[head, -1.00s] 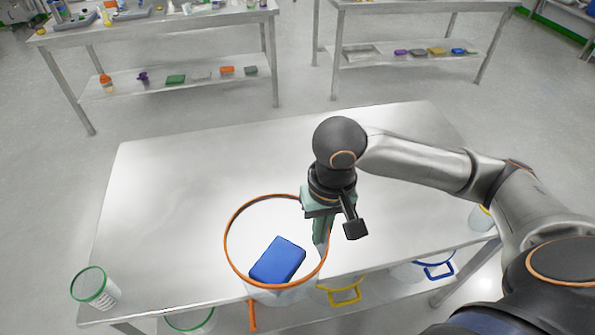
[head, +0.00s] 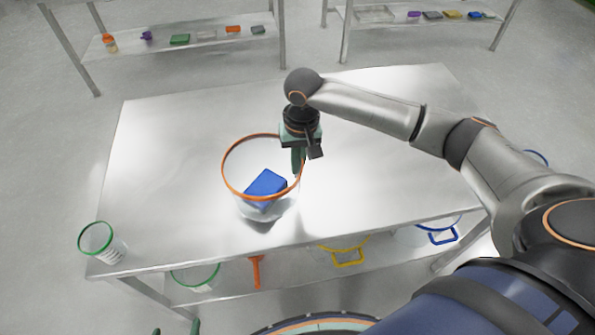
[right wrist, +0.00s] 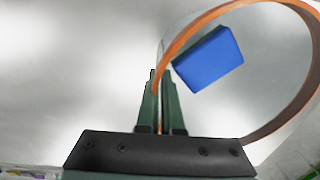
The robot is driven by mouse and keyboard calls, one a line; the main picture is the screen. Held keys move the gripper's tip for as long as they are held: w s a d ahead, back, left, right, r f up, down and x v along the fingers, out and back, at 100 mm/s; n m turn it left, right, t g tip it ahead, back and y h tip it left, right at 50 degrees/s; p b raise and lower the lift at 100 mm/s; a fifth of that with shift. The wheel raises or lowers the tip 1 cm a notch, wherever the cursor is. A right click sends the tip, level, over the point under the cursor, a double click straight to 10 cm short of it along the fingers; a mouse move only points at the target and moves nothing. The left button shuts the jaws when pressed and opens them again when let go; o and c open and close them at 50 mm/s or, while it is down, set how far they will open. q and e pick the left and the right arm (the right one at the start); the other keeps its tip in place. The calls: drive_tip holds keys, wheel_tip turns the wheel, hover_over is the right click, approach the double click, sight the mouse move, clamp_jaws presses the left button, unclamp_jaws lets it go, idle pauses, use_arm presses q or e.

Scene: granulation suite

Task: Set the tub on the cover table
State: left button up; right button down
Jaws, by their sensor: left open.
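The clear tub (head: 280,207) with an orange rim is over the front middle of the steel cover table (head: 170,150). A blue block (head: 265,185) lies inside it. A dark patch shows under the tub; I cannot tell whether its base touches the table. My right gripper (head: 297,172) is shut on the tub's right rim. In the right wrist view its green fingers (right wrist: 160,95) pinch the orange rim (right wrist: 185,38), with the blue block (right wrist: 209,60) beyond. My left gripper (head: 175,329) is open and empty at the bottom edge, only its fingertips showing.
A green-rimmed clear container (head: 103,243) stands at the table's front left corner. Under the tabletop are another green-rimmed container (head: 195,278), an orange item (head: 256,270), and yellow-handled (head: 347,257) and blue-handled (head: 443,235) containers. The table's back and left are clear.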

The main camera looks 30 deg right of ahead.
drive_tip(key=shift+w+f, duration=0.15)
drive_tip(key=shift+f, duration=1.6)
drive_tip(key=c, duration=1.1)
unclamp_jaws()
drive_tip(key=r, duration=1.2)
drive_tip(key=shift+d+r+p, duration=0.1)
drive_tip(key=shift+d+p, duration=0.2)
drive_tip(key=shift+p, duration=0.1)
